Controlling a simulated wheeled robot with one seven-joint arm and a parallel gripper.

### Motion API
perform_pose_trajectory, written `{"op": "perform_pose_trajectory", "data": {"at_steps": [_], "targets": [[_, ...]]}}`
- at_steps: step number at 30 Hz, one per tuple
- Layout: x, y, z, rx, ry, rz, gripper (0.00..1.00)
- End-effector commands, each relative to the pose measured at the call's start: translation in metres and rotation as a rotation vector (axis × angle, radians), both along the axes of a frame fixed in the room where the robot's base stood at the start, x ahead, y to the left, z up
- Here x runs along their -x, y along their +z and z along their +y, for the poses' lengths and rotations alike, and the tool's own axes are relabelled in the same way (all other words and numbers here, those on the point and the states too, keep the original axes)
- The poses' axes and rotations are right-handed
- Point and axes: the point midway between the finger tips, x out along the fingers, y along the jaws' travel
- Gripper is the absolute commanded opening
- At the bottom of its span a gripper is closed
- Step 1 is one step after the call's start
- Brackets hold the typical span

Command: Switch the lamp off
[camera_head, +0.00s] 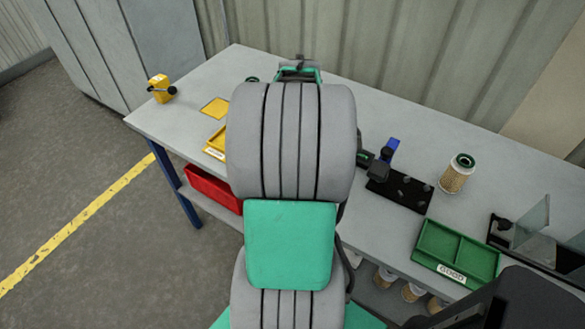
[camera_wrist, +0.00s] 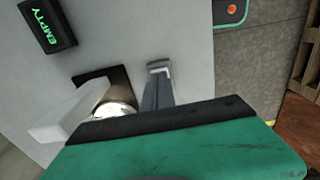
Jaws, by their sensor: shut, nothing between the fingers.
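I cannot make out the lamp for certain in either view. In the wrist view, a pale angled bar (camera_wrist: 65,118) stands by a round whitish disc (camera_wrist: 117,112) on a dark square plate; I cannot tell whether this belongs to the lamp. My gripper (camera_wrist: 159,72) shows in the wrist view as a narrow grey pair of fingers, shut and empty, just right of the dark plate. Whether it touches anything is unclear. In the head view, my own arm hides the fingers and the middle of the bench.
A black box (camera_wrist: 47,25) reads EMPTY. On the bench (camera_head: 190,125) stand a yellow device (camera_head: 161,88), a black fixture (camera_head: 400,190), a filter cartridge (camera_head: 457,173) and a green GOOD tray (camera_head: 430,239). A red bin (camera_head: 211,188) is below. The bench's left end is mostly clear.

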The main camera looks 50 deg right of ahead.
Motion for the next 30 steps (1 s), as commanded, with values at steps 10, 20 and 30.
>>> {"op": "perform_pose_trajectory", "data": {"at_steps": [10,20,30], "targets": [[0.0,-0.008,0.0,-0.001,0.0,0.0,0.0],[0.0,-0.015,0.0,-0.001,0.0,0.001,0.0],[0.0,-0.019,0.0,-0.001,0.001,0.0,0.0]]}}
